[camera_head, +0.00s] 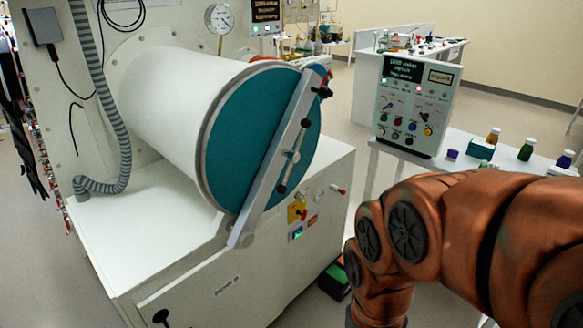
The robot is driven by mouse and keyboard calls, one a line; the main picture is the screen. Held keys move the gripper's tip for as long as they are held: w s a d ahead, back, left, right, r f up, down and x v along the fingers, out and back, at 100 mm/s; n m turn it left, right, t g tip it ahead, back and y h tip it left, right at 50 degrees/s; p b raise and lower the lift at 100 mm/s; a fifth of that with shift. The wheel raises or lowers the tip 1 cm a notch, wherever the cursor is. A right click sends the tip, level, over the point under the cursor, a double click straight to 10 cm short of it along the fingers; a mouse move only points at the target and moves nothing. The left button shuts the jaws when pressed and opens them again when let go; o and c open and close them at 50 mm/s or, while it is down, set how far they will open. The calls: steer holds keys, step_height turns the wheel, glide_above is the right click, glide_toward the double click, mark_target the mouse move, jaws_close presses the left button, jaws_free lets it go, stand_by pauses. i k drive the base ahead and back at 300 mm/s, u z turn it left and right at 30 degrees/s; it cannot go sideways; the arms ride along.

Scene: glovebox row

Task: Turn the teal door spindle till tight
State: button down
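The teal round door (240,135) closes the end of a white cylinder (165,90) on the left. A grey clamp bar (266,185) lies slantwise across the door. The spindle (294,156) sits near the middle of the bar, with a thin cross handle with dark ends, tilted from lower left to upper right. A black and red fitting (323,87) is at the bar's upper end. My orange-brown arm fills the lower right, apart from the spindle in the picture. My gripper is out of view.
A control panel (414,105) stands to the right on a white table with bottles (526,150). A ribbed hose (108,110) hangs at left.

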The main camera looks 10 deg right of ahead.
mark_target(293, 155)
steer(key=k, duration=1.25)
steer(key=u, duration=0.4)
steer(key=i, duration=0.7)
steer(key=u, duration=0.7)
